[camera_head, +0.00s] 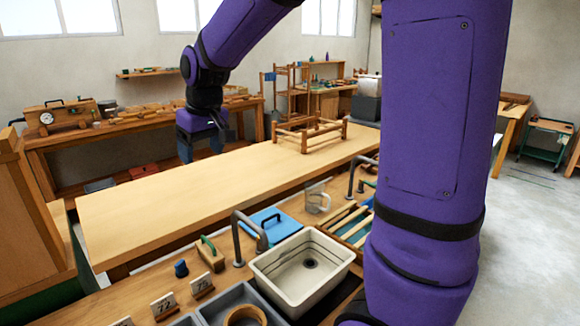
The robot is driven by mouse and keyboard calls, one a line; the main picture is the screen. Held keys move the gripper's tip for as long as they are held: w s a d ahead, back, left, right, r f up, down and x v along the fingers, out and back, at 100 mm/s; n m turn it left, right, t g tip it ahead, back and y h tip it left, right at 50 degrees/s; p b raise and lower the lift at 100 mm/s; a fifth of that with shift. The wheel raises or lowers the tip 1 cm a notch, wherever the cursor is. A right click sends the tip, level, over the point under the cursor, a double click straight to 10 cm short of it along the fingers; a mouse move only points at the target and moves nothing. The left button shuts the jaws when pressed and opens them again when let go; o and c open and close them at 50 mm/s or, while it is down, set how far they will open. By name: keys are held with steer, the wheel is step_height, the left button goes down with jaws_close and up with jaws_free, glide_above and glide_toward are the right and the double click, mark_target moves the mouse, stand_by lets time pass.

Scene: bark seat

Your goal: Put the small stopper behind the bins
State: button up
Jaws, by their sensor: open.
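A small dark blue knob-like piece (181,268), which looks like the stopper, stands on the near wooden bench beyond the number cards and left of a green-and-wood brush. The grey bins (207,308) are at the bottom edge, partly cut off; one holds a tan ring (245,316). My gripper (201,150) hangs from my purple arm, pointing down, far beyond the blue piece, above the far edge of the long table. It is open, and I see nothing between its fingers.
The long wooden table (150,205) is mostly clear, with a small wooden frame (310,135) at its far right. A cream basin (300,268), taps and a blue case (270,228) crowd the near bench. Number cards (163,305) stand behind the bins.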

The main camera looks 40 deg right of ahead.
steer(key=s+d+r+m+t, duration=0.1)
steer(key=s+r, duration=0.1)
steer(key=s, duration=1.1)
steer(key=s+d+r+t, duration=0.1)
steer(key=s, duration=1.2)
steer(key=shift+r+m+h, duration=0.3)
steer(key=shift+r+m, duration=0.05)
steer(key=shift+m, duration=0.05)
